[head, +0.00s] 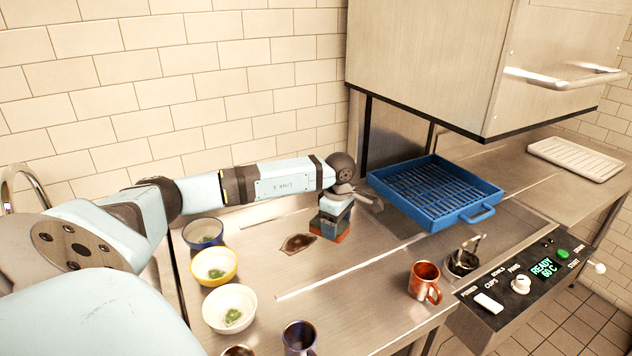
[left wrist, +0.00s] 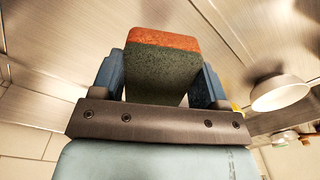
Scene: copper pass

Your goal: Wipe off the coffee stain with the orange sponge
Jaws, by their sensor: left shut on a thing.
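The sponge (head: 329,235), orange on one side and dark green on the other, is held between the fingers of my left gripper (head: 335,213). In the left wrist view, the sponge (left wrist: 163,68) is between the two blue-grey fingers (left wrist: 160,82). In the head view its orange side is low, at or just above the steel counter; I cannot tell if it touches. The brown coffee stain (head: 298,243) lies on the counter just left of the sponge, uncovered. My right gripper is not in view.
A blue rack (head: 432,222) is right of the sponge. Blue (head: 203,243), yellow (head: 232,281) and white (head: 247,325) bowls stand left of the stain. A copper mug (head: 424,272) and dark mug (head: 299,352) are nearer the front. Counter between stain and copper mug is clear except a raised strip.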

